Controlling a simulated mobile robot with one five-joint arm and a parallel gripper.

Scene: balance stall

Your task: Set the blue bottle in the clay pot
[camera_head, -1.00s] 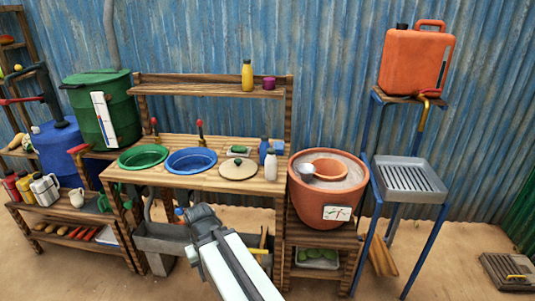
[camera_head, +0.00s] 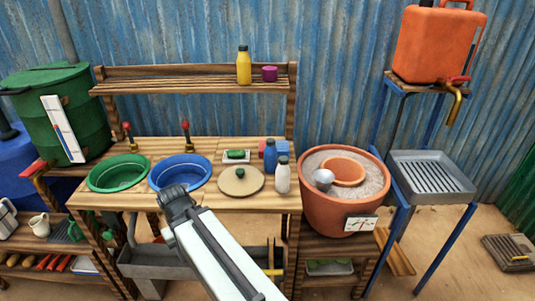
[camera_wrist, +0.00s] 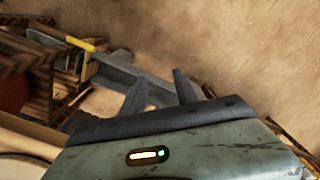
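The blue bottle (camera_head: 270,156) stands upright on the wooden counter, behind the white bottle (camera_head: 283,175) and beside a blue box. The clay pot (camera_head: 335,211) is a large terracotta pot right of the counter. It has pale sand inside around a smaller clay bowl or inner pot (camera_head: 346,171), and a gauge card on its front. My gripper (camera_head: 172,193) is below and left of both, in front of the counter. In the wrist view its two fingers (camera_wrist: 160,92) are apart with nothing between them.
A lid (camera_head: 241,180), blue basin (camera_head: 180,173) and green basin (camera_head: 118,173) are on the counter. A metal drain tray (camera_head: 431,172) stands right of the pot. A yellow bottle (camera_head: 244,66) stands on the shelf above.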

